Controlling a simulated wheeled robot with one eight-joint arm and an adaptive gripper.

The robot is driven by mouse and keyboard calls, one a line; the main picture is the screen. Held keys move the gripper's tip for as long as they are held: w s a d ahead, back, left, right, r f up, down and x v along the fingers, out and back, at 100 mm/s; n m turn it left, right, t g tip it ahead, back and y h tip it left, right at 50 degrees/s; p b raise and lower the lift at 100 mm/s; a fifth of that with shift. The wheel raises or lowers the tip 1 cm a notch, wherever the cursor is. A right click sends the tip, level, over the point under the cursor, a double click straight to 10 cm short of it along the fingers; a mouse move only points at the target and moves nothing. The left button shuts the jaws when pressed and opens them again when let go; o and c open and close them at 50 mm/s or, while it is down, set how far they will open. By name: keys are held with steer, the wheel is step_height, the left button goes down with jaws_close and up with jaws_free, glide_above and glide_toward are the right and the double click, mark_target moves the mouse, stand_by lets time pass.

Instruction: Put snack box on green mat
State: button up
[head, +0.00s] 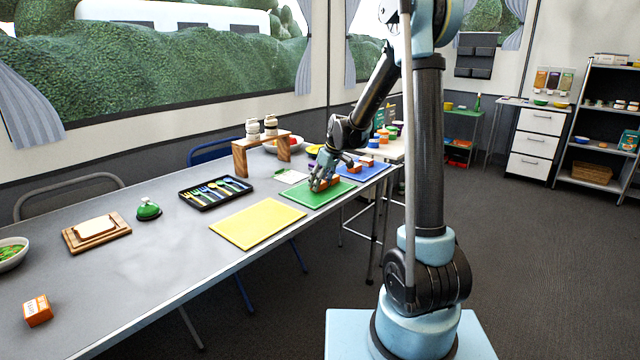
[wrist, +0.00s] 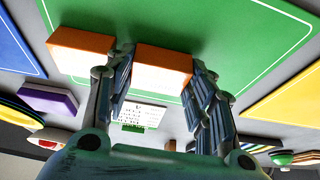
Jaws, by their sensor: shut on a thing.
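My gripper (head: 325,183) is low over the green mat (head: 306,200) on the long table. In the wrist view my gripper (wrist: 157,85) has a finger on each side of an orange box (wrist: 163,62), taken as the snack box, and is shut on it. The box is over the green mat (wrist: 200,22), at or very near its surface; I cannot tell if it rests there. In the head view the fingers partly hide the boxes.
A yellow mat (head: 255,222) and a blue mat (head: 372,171) flank the green one. Behind are a cutlery tray (head: 215,194), a wooden stand (head: 240,158) and a white card (head: 291,176). Another orange box (head: 38,310) lies at the near left, with bare table around it.

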steer(key=o, duration=0.8)
steer(key=v, duration=1.2)
steer(key=s+d+m, duration=0.3)
steer(key=s+d, duration=0.5)
steer(key=s, duration=0.3)
steer(key=s+d+f+m+h, duration=0.1)
steer(key=s+d+f+m, duration=0.1)
steer(key=s, duration=0.7)
steer(key=s+d+f+m+h, duration=0.1)
steer(key=s+d+f+m, duration=0.1)
steer(key=s+d+f, duration=0.3)
steer(key=s+d+f+m+h, duration=0.1)
steer(key=s+d+f+m, duration=0.2)
steer(key=s, duration=0.9)
steer(key=shift+s+d+f+g, duration=0.2)
steer(key=shift+d+f, duration=0.15)
steer(key=shift+d, duration=0.15)
steer(key=shift+s+d+f+g, duration=0.15)
steer(key=shift+d+f, duration=0.15)
steer(key=shift+d, duration=0.2)
